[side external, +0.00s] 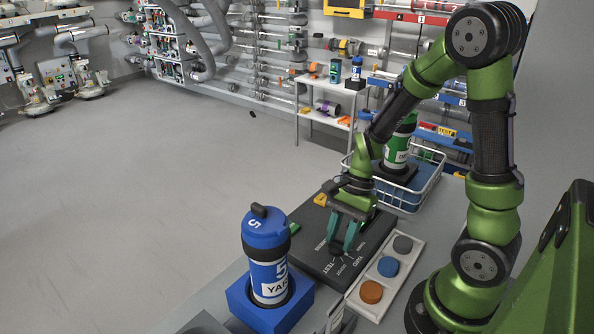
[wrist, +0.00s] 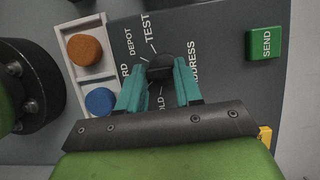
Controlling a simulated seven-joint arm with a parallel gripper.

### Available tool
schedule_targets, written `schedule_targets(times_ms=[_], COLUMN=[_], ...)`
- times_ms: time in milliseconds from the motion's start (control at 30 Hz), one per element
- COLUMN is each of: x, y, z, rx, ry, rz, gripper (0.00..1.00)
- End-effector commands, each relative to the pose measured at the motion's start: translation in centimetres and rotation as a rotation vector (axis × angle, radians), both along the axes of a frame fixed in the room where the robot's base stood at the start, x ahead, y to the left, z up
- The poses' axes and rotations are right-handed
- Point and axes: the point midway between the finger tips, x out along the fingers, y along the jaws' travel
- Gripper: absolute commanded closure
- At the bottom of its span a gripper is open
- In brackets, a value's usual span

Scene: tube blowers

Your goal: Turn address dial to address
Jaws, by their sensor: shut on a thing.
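The address dial is a small dark knob (wrist: 160,67) on a dark grey control panel (side external: 312,232). White labels ring it in the wrist view; TEST, DEPOT and ADDRESS are readable, and others are partly covered by the fingers. The panel also shows in the wrist view (wrist: 222,30). My gripper (side external: 342,247) points down over the panel. In the wrist view my gripper (wrist: 160,74) has its teal fingers on either side of the knob, shut on it. I cannot tell which label the knob's pointer faces.
A green SEND button (wrist: 264,43) is on the panel. A white tray (side external: 414,247) beside it holds orange, blue and grey discs. A blue canister (side external: 267,245) stands in a blue holder nearby. A white wire basket (side external: 425,180) with a green canister (side external: 398,150) is behind my gripper.

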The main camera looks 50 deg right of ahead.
Motion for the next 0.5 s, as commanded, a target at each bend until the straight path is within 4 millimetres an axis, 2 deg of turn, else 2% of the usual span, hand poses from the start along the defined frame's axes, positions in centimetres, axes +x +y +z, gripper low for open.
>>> schedule_targets(times_ms=[33, 67, 200, 500], x=[-0.1, -0.1, -0.08, -0.01], y=[0.14, 0.14, 0.14, 0.07], z=[-0.14, -0.14, -0.14, -0.11], rx=[0.001, 0.001, 0.001, -0.001], ry=[0.004, 0.004, 0.003, 0.001], rz=[0.004, 0.004, 0.005, 0.005], gripper=[0.96, 0.62, 0.41, 0.4])
